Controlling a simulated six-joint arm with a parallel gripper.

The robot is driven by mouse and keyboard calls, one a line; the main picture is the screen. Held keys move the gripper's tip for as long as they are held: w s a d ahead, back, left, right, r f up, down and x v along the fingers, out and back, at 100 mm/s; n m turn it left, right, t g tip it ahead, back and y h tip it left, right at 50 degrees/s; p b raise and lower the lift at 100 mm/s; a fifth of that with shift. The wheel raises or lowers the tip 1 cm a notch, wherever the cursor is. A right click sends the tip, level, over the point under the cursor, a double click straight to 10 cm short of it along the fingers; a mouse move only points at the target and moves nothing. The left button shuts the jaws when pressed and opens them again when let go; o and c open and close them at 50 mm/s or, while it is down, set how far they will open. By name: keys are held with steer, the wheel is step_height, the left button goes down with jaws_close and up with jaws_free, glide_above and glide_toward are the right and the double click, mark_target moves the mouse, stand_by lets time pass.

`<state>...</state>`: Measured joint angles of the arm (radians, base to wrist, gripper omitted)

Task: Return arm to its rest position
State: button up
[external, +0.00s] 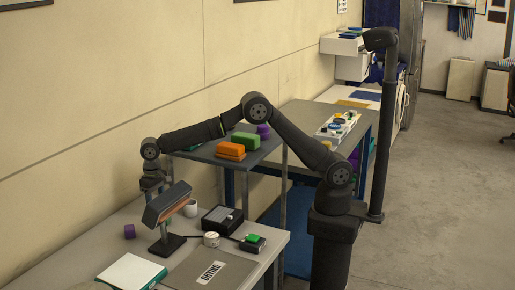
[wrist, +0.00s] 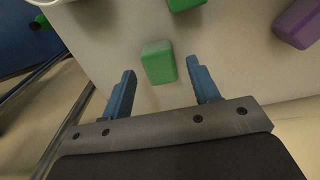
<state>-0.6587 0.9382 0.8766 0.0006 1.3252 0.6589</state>
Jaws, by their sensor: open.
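My arm (external: 188,136) reaches left from its base, bent up at the elbow, with its forearm sloping down to the wrist. My gripper (external: 153,188) hangs below the wrist over the near desk, partly behind a lamp-like stand. In the wrist view my gripper (wrist: 163,78) shows two blue fingers spread apart. Nothing is held between them. A green block (wrist: 158,62) lies on a pale surface, seen between and beyond the fingertips. I cannot tell the height of the fingers above it.
The near desk bears the lamp-like stand (external: 167,204), a purple block (external: 129,231), a black device (external: 222,219), a white cup (external: 191,208) and a drying mat (external: 212,270). A shelf behind holds orange blocks (external: 231,151) and a green block (external: 246,140). A dark post (external: 387,130) stands right.

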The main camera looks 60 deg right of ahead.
steer(key=shift+r, duration=0.55)
step_height(320, 180, down, 4)
steer(key=shift+r, duration=0.15)
step_height(320, 180, up, 11)
step_height(320, 180, down, 12)
steer(key=shift+r, duration=0.2)
steer(key=r, duration=0.5)
steer(key=shift+w+d+r, duration=0.1)
steer(key=shift+d, duration=0.25)
steer(key=w+d+r, duration=0.1)
steer(key=d+r, duration=0.6)
steer(key=d, duration=0.4)
step_height(320, 180, up, 18)
steer(key=w+d+m, duration=0.1)
steer(key=d, duration=0.9)
steer(key=w+d+m, duration=0.2)
steer(key=d, duration=0.8)
steer(key=shift+w+d+r+m, duration=0.2)
steer(key=shift+w+d+m, duration=0.05)
steer(key=shift+w+m, duration=0.05)
